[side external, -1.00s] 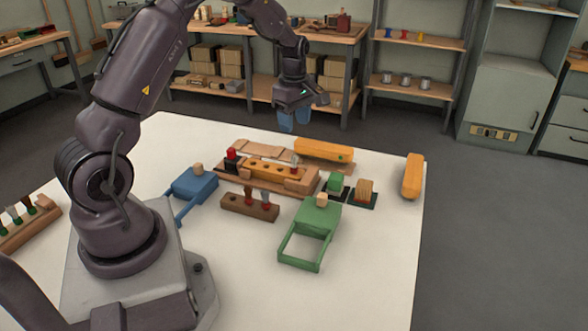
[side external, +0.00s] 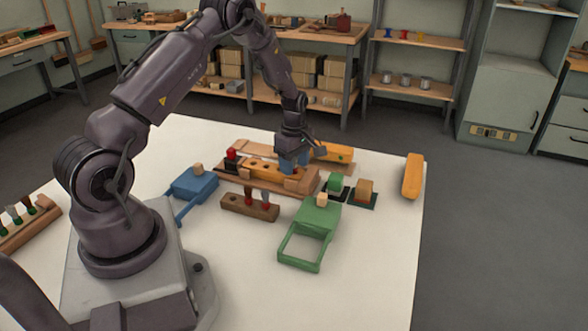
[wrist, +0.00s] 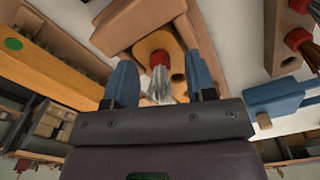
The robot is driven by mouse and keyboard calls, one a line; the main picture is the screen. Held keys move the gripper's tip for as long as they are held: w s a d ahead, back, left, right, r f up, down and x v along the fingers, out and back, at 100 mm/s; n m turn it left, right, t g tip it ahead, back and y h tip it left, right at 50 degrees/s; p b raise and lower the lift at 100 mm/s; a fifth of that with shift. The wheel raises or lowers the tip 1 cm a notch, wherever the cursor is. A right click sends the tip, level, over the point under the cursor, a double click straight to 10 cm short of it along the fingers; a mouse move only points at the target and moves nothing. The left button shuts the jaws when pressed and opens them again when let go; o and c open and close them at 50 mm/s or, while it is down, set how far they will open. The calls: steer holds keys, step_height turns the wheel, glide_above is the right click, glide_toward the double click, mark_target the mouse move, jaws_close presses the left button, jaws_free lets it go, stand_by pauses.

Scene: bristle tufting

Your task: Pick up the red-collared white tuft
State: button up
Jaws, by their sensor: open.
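The red-collared white tuft (wrist: 160,84) stands in a hole near the end of the yellow brush block (wrist: 152,43), its pale bristles towards the camera. A second hole beside it is empty. My gripper (wrist: 163,82) is open, with one blue finger on each side of the tuft and a visible gap to each. In the side view my gripper (side external: 293,163) is low over the right end of the yellow block (side external: 262,167), which lies in a wooden fixture (side external: 300,186). The tuft is largely hidden there by the fingers.
A blue tool (side external: 194,185) lies to the left, a green frame tool (side external: 312,218) to the front right. Another yellow block (side external: 413,176) lies at the table's right edge.

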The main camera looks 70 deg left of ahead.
jaws_close()
steer(key=shift+r, duration=0.15)
